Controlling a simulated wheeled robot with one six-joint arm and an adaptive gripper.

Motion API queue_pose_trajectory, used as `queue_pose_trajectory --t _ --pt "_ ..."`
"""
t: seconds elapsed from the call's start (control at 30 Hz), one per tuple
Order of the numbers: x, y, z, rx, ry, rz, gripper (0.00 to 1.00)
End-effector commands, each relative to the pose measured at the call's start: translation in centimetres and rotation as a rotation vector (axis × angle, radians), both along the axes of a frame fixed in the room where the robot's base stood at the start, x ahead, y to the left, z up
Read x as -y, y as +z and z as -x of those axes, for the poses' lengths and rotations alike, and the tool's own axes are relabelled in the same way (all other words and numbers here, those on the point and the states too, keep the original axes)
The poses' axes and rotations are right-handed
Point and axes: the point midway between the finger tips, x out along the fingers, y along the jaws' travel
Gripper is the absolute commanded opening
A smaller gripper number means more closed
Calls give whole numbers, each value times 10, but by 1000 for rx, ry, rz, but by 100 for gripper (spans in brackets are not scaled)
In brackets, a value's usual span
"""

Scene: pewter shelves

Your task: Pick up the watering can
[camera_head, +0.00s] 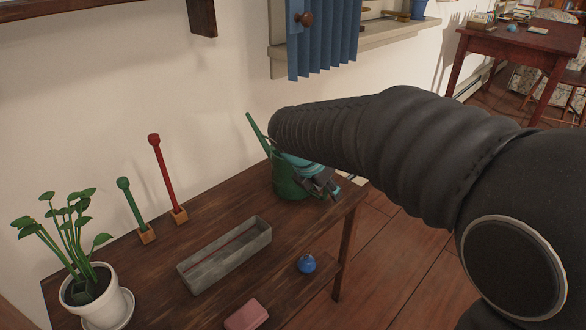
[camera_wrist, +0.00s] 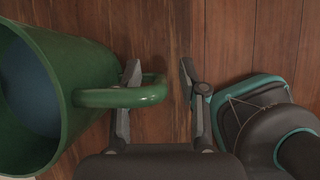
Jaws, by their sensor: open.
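The green watering can (camera_head: 288,184) stands on the far right end of the wooden table, its spout pointing up and left. My arm hides part of it in the head view. In the wrist view the can (camera_wrist: 75,60) fills the left side, with its open top showing a dark bluish inside. Its handle (camera_wrist: 150,96) reaches right, between the fingers of my gripper (camera_wrist: 160,72). The gripper is open, and the handle crosses in front of the left finger. The right finger is apart from the handle. The gripper (camera_head: 326,188) also shows beside the can in the head view.
The table (camera_head: 195,240) also holds a grey trough (camera_head: 225,262), a blue round object (camera_head: 307,263), a pink block (camera_head: 246,314), a potted plant (camera_head: 98,298), and red (camera_head: 165,175) and green (camera_head: 132,205) posts. A wall stands close behind; open floor lies right.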

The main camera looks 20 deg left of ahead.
Motion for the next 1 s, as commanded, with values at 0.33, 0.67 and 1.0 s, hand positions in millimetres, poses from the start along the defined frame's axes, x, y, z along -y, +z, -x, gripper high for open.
queue_pose_trajectory --t 0.33,0.67,1.0 --pt "0 0 0 0 0 0 0" --pt "0 2 0 3 0 -3 0" --pt "-1 30 -1 6 0 -4 0"
